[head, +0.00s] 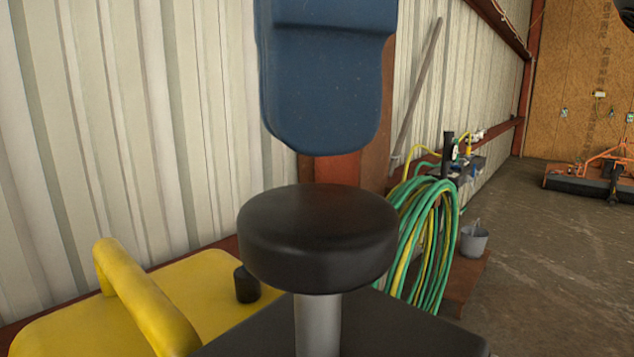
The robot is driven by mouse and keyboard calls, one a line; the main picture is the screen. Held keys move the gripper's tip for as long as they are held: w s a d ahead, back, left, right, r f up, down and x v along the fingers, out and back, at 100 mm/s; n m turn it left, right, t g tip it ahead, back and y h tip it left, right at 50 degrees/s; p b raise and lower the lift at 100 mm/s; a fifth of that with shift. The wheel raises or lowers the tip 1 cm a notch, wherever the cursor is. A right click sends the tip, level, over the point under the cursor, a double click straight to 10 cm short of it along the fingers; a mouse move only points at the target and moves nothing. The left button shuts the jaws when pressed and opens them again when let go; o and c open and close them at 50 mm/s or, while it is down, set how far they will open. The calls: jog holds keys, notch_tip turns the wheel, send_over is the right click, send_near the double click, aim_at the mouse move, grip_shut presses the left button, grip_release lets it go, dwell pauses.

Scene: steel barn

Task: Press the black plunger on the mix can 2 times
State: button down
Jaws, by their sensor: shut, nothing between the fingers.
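The black plunger (318,238) is a thick round knob in the lower middle of the head view. It stands upright on a grey stem (317,325) that rises from a dark flat base. The yellow mix can (210,288) is at the lower left, with a thick yellow handle (140,295) and a small black cap (247,284). My gripper (322,143), blue with a rounded lower end, points down from the top edge. It appears shut and empty, above the plunger in the picture. A gap shows between its tip and the knob. Its upper part is out of frame.
A pale corrugated wall (120,130) runs close behind the can. Green and yellow hoses (425,240) hang in a coil to the right, near a grey bucket (473,241). Open floor (550,270) lies at the right, with an orange machine (600,175) farther back.

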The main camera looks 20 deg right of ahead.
aim_at(317, 203)
dwell(0.3)
jog(key=shift+f+b, duration=1.4)
jog(key=shift+f, duration=1.65)
jog(key=shift+r, duration=0.15)
notch_tip(317, 203, up, 6)
jog(key=p, duration=0.6)
jog(key=shift+f, duration=0.2)
